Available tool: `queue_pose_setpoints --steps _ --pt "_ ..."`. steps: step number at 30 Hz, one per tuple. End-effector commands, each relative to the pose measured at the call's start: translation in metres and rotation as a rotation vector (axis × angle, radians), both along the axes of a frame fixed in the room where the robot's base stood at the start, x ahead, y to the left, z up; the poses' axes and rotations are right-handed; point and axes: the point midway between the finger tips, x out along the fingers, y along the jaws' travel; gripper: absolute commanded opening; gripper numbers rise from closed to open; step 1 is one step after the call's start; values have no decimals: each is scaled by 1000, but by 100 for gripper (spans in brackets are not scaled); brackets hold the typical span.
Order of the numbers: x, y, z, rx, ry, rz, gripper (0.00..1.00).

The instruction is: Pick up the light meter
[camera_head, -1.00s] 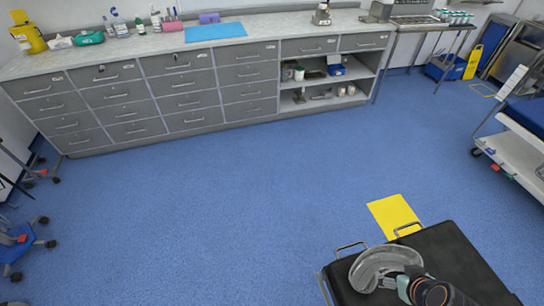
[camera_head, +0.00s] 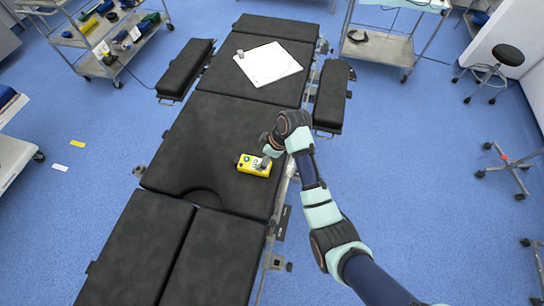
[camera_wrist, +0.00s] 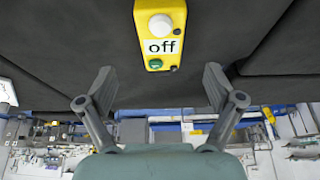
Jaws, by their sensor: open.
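The light meter (camera_head: 254,165) is a yellow box lying on the black operating table, near its right edge. In the wrist view the yellow meter (camera_wrist: 160,33) shows a white dome, a label reading "off" and a green button. Its far end is cut off by the top of that view. My gripper (camera_head: 266,161) is at the meter's right end in the head view and partly covers it. In the wrist view my gripper (camera_wrist: 160,82) has its two fingers wide apart with nothing between them, and the meter appears beyond the fingertips.
The black operating table (camera_head: 205,125) has a white square board (camera_head: 275,66) with a small grey object on it toward the far end. Carts with items stand at the top left and top right. A stool (camera_head: 505,60) stands at the right. The padding around the meter is clear.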

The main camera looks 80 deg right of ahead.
Motion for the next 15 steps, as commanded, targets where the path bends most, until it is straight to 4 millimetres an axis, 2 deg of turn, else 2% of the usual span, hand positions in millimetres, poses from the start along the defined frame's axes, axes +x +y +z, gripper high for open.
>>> queue_pose_setpoints --steps 6,11,15 --pt "9 0 -23 1 0 1 92" --pt "13 0 -30 1 1 1 92" --pt "25 0 -54 1 1 1 92"
